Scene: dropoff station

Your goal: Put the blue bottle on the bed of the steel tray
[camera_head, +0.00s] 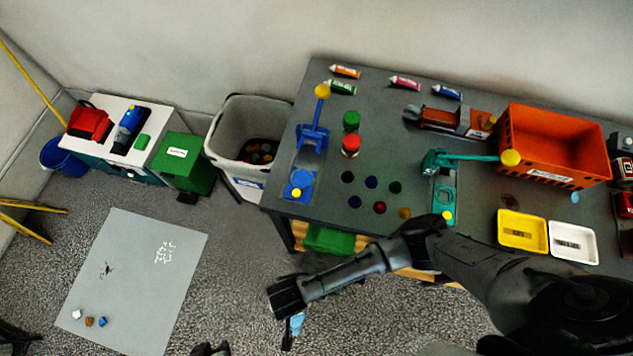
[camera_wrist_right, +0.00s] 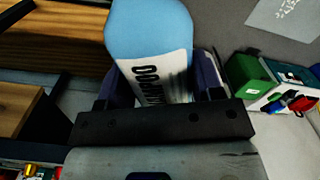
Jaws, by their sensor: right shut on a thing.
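The blue bottle (camera_wrist_right: 150,30) with a white label is between the fingers of my right gripper (camera_wrist_right: 160,82) in the right wrist view. The gripper is shut on it. In the head view my right gripper (camera_head: 291,325) hangs in front of the bench, above the floor. A small light-blue part of the bottle (camera_head: 297,322) shows there, and the rest is hidden. I cannot make out a steel tray for certain in either view. My left gripper is not clearly in view.
The dark bench (camera_head: 400,85) holds an orange crate (camera_head: 555,177), a yellow tray (camera_head: 521,248), a white tray (camera_head: 590,257) and clamps. A grey bin (camera_head: 225,150) and green box (camera_head: 180,160) stand left. A grey mat (camera_head: 140,270) lies on the open floor.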

